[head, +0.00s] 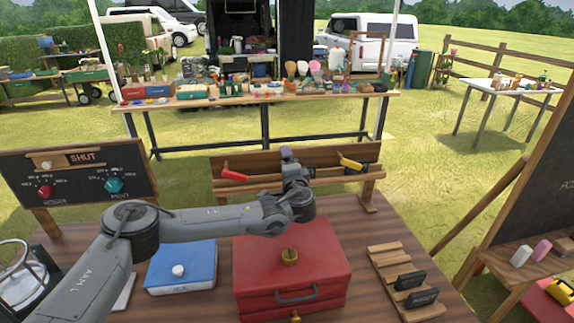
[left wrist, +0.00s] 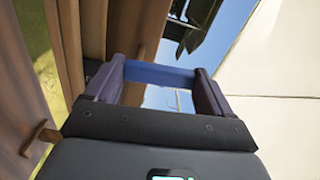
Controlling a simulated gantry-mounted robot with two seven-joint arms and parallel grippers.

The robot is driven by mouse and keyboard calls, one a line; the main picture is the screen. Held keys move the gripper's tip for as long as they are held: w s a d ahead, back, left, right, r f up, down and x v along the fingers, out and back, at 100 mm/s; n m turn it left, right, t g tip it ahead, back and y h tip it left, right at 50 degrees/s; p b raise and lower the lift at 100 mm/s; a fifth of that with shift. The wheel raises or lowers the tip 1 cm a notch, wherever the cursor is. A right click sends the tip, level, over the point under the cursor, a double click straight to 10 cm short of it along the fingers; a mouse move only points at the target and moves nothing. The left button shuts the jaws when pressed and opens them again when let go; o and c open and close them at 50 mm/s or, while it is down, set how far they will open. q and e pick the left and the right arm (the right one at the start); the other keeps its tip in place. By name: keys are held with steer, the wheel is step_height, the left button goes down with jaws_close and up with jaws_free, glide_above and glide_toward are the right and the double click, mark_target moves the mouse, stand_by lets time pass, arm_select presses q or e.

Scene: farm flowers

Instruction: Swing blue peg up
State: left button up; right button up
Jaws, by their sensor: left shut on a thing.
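The blue peg (left wrist: 158,74) shows in the left wrist view as a blue bar spanning the gap between my left gripper's two fingers. My left gripper (head: 290,156) is shut on it, in front of the middle of the wooden rack (head: 245,160). In the head view the blue peg is hidden behind the gripper, so its angle cannot be told. A red peg (head: 234,175) sits on the rack to the left, and a yellow peg (head: 350,163) to the right; both are slanted. My right gripper is not in view.
A red box (head: 330,262) with a handle stands below my left arm. A blue box (head: 200,262) is to its left, and a slatted wooden rack (head: 385,262) with black blocks is to its right. A "SHUT" sign board (head: 120,160) stands at the left.

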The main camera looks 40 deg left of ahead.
arm_select(q)
steer(key=o, duration=0.9)
steer(key=v, duration=1.1)
